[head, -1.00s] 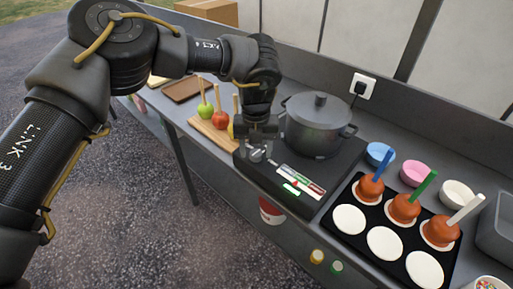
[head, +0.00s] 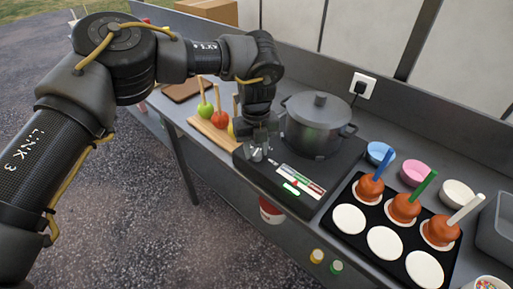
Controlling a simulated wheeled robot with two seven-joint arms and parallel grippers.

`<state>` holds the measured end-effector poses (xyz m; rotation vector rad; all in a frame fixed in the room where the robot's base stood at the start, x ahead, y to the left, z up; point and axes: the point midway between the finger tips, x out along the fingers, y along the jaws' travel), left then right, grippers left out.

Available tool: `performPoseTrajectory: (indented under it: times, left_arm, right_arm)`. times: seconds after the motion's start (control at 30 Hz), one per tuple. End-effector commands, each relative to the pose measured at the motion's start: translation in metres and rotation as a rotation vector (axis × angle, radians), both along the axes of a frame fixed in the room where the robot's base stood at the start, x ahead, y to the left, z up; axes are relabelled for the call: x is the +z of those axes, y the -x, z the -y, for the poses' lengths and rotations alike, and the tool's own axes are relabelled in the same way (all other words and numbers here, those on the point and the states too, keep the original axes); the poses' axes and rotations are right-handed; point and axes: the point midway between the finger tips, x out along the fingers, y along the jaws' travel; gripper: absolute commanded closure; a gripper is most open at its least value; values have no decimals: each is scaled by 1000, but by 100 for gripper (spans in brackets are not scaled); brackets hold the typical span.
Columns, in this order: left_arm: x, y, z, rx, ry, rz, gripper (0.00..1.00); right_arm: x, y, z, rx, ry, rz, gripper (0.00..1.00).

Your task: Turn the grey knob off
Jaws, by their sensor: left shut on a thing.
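The grey knob (head: 256,155) sits on the front left of the black hotplate (head: 318,204). My left gripper (head: 259,150) points down over it from above, its fingers shut on the knob. The fingers hide part of the knob, so its exact turn is hard to read. A panel with red, white and green marks (head: 298,182) lies to the right of the knob. A lidded grey pot (head: 317,125) stands on the hotplate behind the gripper. My right gripper is not in view.
Apples on sticks (head: 219,119) stand on a wooden board close left of the gripper. A black tray (head: 376,273) with coated apples and white discs lies to the right, with small bowls (head: 414,173) behind it. A plug (head: 361,87) is in the wall socket.

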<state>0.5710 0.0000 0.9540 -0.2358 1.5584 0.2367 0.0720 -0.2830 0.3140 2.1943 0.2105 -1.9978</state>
Motion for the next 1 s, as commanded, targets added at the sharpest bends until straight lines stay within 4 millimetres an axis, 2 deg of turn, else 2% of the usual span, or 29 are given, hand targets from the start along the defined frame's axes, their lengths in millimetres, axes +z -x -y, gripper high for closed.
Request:
performPoseTrajectory:
  times: [0.33,0.6,1.0]
  left_arm:
    - [1,-1,0,332,3,0,89]
    - [3,-1,-1,580,1,1,89]
    - [3,-1,-1,839,0,3,89]
  right_arm:
    - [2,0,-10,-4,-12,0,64]
    - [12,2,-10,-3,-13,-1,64]
    - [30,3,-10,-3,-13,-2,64]
